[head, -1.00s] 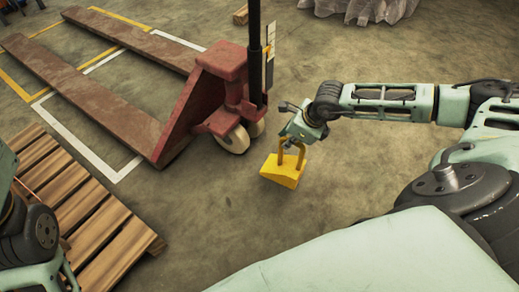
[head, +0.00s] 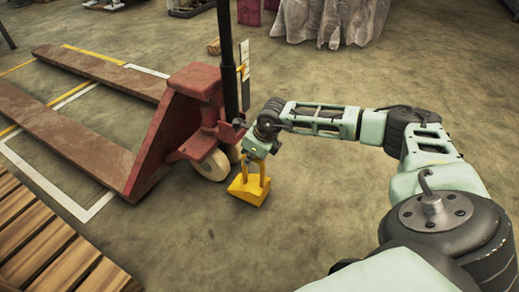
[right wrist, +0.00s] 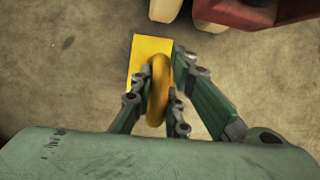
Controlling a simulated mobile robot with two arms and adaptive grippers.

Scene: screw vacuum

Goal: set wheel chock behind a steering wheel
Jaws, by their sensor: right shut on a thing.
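The yellow wheel chock (head: 247,191) has a tall loop handle and is just right of and in front of the pallet jack's steering wheels in the head view. My right gripper (head: 262,158) is shut on its handle. In the right wrist view the fingers (right wrist: 166,98) close around the yellow handle, with the chock's flat top (right wrist: 148,48) beyond. The pale steering wheel (head: 211,165) stands on the floor under the red pallet jack (head: 196,82). A gap shows between chock and wheel. I cannot tell whether the chock touches the floor. My left gripper is out of view.
A wooden pallet (head: 45,245) lies at the lower left. The jack's dark handle post (head: 227,55) rises close to my right arm. A plastic-covered stack (head: 330,18) stands at the back. The floor right of and in front of the chock is clear.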

